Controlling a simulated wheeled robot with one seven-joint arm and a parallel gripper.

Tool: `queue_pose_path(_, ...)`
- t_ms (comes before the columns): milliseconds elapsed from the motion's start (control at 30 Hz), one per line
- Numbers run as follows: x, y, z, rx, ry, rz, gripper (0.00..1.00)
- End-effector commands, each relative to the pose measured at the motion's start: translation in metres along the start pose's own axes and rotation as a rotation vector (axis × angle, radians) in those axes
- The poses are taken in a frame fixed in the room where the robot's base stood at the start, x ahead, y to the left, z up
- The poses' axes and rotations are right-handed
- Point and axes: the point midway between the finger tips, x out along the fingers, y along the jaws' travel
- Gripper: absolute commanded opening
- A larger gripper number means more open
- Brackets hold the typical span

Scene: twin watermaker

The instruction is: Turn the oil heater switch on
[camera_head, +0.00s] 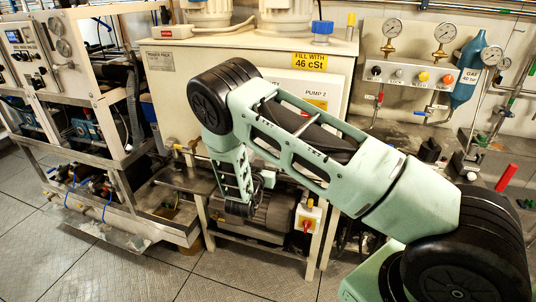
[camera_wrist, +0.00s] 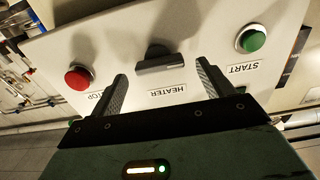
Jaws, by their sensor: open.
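The heater switch (camera_wrist: 160,62) is a black knob with a raised bar, set in a pale panel (camera_wrist: 200,32) above an upside-down HEATER label in the wrist view. Its bar lies nearly level in the picture. My gripper (camera_wrist: 163,70) is open, with one dark finger on each side of the knob in the picture. The fingers look clear of the knob; how far its bar is from them in depth I cannot tell. In the head view I cannot make out the heater switch or the fingertips clearly.
A red STOP button (camera_wrist: 79,77) is left of the knob and a green START button (camera_wrist: 251,39) is right of it. In the head view, a red rotary switch (camera_head: 308,226) sits low by the pump, and a gauge panel (camera_head: 414,75) hangs at the right.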

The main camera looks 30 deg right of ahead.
Motion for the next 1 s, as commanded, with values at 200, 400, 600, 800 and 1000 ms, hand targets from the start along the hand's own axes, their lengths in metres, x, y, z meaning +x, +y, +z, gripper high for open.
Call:
queue_pose_path(200, 0.02, 0.0, -0.001, 0.001, 0.001, 0.0, 0.8)
queue_pose_path(400, 0.022, 0.0, 0.0, 0.0, 0.0, 0.0, 0.8)
queue_pose_path(600, 0.022, 0.0, 0.0, 0.0, 0.0, 0.0, 0.61)
queue_pose_path(800, 0.022, 0.0, 0.0, 0.0, 0.0, 0.0, 0.35)
queue_pose_path(1000, 0.022, 0.0, 0.001, 0.021, 0.0, 0.0, 0.35)
